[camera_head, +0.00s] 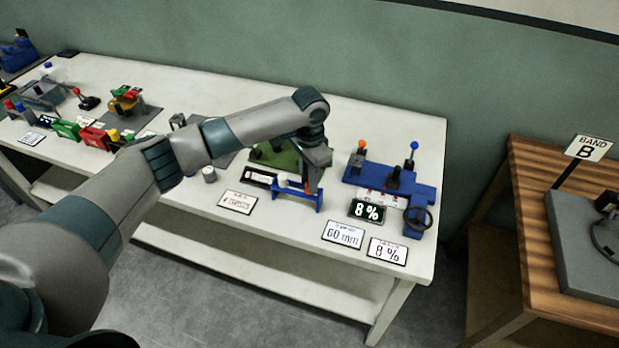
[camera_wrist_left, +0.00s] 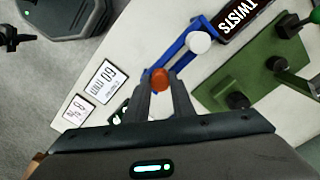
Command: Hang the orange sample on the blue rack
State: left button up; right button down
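The orange sample (camera_wrist_left: 160,78) is a small rounded piece between the fingertips of my left gripper (camera_head: 312,184), which looks shut on it. The blue rack (camera_wrist_left: 187,46) is a low bar with raised ends. In the head view the rack (camera_head: 296,192) stands near the table's front edge, directly under my gripper. A white round piece (camera_wrist_left: 199,42) is at the rack's other end. The orange sample is at or just above the near end of the rack; I cannot tell whether they touch. It is hidden in the head view. My right gripper is not in view.
A green fixture (camera_wrist_left: 245,80) and a "TWISTS" sign (camera_wrist_left: 240,14) are close to the rack. To the right stand a blue machine (camera_head: 395,185) with a handwheel and a "60 mm" card (camera_head: 343,234). The white table (camera_head: 290,240) is clear in front of the rack.

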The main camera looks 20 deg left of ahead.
pick_arm(q)
jog(key=o, duration=0.5)
jog(key=shift+r, duration=0.15)
notch_tip(320, 180, up, 17)
jog(key=b, duration=0.4)
dwell(0.5)
dwell(0.3)
